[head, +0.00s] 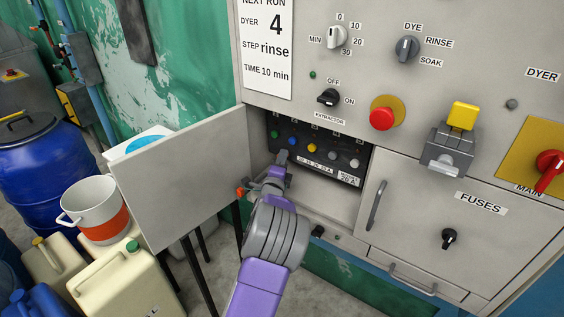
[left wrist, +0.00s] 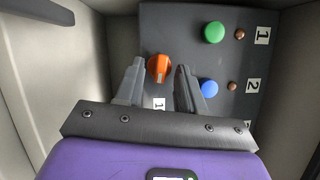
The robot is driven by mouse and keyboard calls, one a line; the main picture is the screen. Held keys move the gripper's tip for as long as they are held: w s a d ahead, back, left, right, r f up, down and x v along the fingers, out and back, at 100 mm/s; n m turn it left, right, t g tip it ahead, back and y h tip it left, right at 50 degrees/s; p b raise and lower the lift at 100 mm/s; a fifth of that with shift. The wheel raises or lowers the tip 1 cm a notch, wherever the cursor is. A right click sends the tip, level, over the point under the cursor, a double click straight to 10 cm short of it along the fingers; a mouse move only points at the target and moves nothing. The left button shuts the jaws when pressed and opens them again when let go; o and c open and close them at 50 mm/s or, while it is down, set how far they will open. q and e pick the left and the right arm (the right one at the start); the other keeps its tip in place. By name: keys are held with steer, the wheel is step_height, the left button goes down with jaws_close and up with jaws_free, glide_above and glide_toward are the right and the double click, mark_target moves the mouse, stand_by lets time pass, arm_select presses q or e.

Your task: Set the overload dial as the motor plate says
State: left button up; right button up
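An orange dial (left wrist: 158,68) with a pale pointer line sits on a dark panel (left wrist: 187,38) in the left wrist view. My left gripper (left wrist: 158,75) is open, with one finger on each side of the dial and small gaps showing on both sides. In the head view the left gripper (head: 276,172) reaches into the open compartment, at the left of the dark unit (head: 310,143); the dial is not clearly visible there. A small white plate (head: 348,179) at the unit's lower right has an amp figure too small to read surely. My right gripper is out of view.
The open grey door (head: 180,178) stands left of my arm. Green (left wrist: 213,32) and blue (left wrist: 209,88) buttons are close right of the dial. Compartment walls are near. The red button (head: 381,118) and extractor switch (head: 328,97) are above; the fuses door (head: 480,207) is shut.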

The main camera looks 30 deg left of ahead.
arm_select(q)
steer(key=p+v, duration=0.1)
steer(key=v, duration=0.6)
steer(key=shift+s+p, duration=0.3)
steer(key=shift+p, duration=0.05)
